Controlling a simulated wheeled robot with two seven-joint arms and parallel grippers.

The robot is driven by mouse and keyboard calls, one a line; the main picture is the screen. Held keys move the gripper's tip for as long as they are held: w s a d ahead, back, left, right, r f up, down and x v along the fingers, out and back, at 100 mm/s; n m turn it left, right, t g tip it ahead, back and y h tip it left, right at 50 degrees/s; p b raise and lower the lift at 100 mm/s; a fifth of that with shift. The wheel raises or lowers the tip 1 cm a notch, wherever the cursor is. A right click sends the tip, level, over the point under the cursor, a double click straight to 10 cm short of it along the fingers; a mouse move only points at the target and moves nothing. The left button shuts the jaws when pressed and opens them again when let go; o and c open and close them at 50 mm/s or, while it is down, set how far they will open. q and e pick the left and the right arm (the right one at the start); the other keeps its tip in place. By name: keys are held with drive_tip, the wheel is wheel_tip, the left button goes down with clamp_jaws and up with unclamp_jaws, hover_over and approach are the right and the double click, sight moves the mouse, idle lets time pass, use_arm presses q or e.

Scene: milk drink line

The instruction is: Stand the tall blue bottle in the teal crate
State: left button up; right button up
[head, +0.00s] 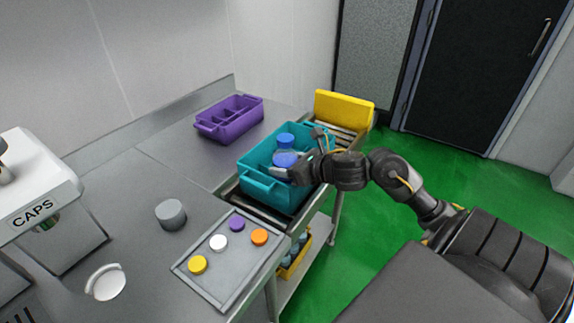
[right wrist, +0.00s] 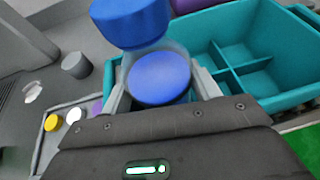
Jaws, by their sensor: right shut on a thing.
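The tall bottle (head: 286,141) has a blue cap, a pale see-through body and a round blue patch on its side. It is roughly upright at the teal crate (head: 284,199). My right gripper (head: 287,172) is shut around its body; in the right wrist view the bottle (right wrist: 130,22) shows between the two fingers (right wrist: 162,88). The bottle's lower part is hidden by the gripper, so I cannot tell whether it touches the crate floor. In the right wrist view the crate (right wrist: 290,98) has dividers and empty compartments at right. My left gripper is not in view.
The crate sits on a roller track with a yellow block (head: 344,108) behind. A purple divided crate (head: 238,127) stands on the counter. A tray (head: 222,272) of colored caps, a grey cylinder (head: 171,214) and a white CAPS machine (head: 40,205) are at left.

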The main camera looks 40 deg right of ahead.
drive_tip(key=o, duration=1.4)
drive_tip(key=shift+r, duration=0.2)
drive_tip(key=shift+p+v, duration=2.65)
drive_tip(key=shift+v, duration=3.35)
